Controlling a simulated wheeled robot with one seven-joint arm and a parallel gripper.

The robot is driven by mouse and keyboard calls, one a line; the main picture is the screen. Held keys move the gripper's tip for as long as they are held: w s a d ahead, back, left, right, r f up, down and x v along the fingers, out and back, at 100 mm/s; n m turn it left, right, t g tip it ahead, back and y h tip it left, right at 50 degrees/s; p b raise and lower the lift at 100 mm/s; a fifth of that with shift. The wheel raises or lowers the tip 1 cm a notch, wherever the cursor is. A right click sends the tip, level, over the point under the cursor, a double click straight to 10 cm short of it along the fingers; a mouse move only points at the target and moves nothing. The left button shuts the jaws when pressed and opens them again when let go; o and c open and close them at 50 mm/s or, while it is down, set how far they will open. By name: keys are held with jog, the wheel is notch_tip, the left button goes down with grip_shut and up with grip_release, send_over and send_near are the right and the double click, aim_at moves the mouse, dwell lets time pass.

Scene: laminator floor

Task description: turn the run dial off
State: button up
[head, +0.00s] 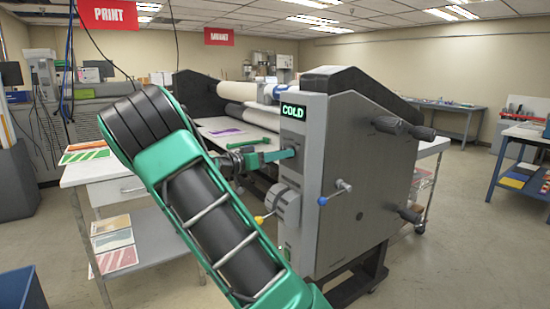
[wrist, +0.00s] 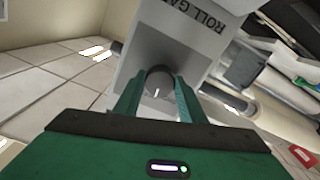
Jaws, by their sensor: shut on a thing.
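My gripper (head: 290,152) reaches the grey control column of the laminator, just below the "COLD" display (head: 293,111). In the wrist view its two green fingers (wrist: 158,95) are closed on either side of a dark round dial (wrist: 160,77), which has a small pale mark on it. The dial sits on a grey panel face near a "ROLL GA..." label, cut off at the frame's edge. In the head view the held dial is hidden by the gripper. I cannot read a run or off marking.
On the laminator (head: 360,170), a grey dial with a yellow-tipped lever (head: 283,208) sits lower down, and a blue-knobbed crank (head: 335,192) is on the side. Black handles stick out right.

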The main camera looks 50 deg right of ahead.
jog(key=shift+w+m, duration=0.3)
jog(key=shift+m, duration=0.3)
jog(key=o, duration=1)
jog(key=shift+f, duration=0.1)
jog(key=shift+o, duration=0.2)
jog(key=shift+s, duration=0.1)
jog(key=v, duration=1)
jog(key=shift+a, duration=0.35)
